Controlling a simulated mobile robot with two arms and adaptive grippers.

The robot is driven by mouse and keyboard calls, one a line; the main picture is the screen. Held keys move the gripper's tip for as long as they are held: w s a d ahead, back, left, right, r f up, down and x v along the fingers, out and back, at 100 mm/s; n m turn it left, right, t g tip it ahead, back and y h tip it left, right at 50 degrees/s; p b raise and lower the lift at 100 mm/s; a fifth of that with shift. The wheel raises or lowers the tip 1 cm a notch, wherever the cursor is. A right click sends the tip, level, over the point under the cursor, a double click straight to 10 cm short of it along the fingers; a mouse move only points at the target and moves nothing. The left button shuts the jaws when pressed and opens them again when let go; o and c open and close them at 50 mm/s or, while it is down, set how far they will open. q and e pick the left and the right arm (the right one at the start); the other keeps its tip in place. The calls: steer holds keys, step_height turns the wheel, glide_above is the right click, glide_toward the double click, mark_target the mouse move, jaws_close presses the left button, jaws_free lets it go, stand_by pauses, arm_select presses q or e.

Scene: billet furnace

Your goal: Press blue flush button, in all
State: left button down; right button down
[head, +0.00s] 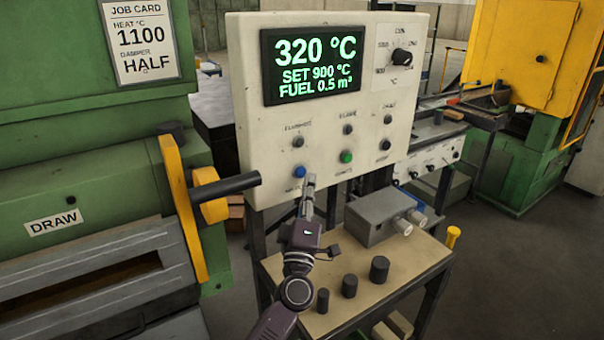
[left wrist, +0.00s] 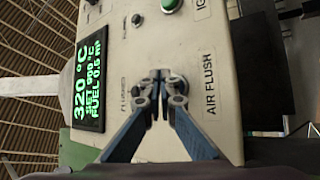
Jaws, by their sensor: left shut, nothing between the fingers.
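The blue button (head: 299,172) sits at the lower left of the pale control panel (head: 245,110) in the head view. My left gripper (head: 309,182) is shut and empty, its fingertips just right of and slightly below the blue button in that view. In the left wrist view, the closed fingertips (left wrist: 159,78) are in front of the panel beside the label AIR FLUSH (left wrist: 210,82). The fingers hide most of the button there. I cannot tell whether they touch the panel. My right gripper is not in view.
The green button (head: 346,156) is right of the blue one, with dark knobs above. The display (head: 313,65) reads 320 °C, SET 900 °C, FUEL 0.5 m³. A bench (head: 405,285) below holds a grey box (head: 375,220) and dark cylinders. A dark handle (head: 235,186) juts out left.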

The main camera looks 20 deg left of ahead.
arm_select(q)
steer(key=s+d, duration=0.1)
steer(key=d, duration=0.1)
steer(key=s+d+p, duration=0.1)
steer(key=s, duration=0.1)
steer(key=shift+d, duration=0.4)
stand_by(0.4)
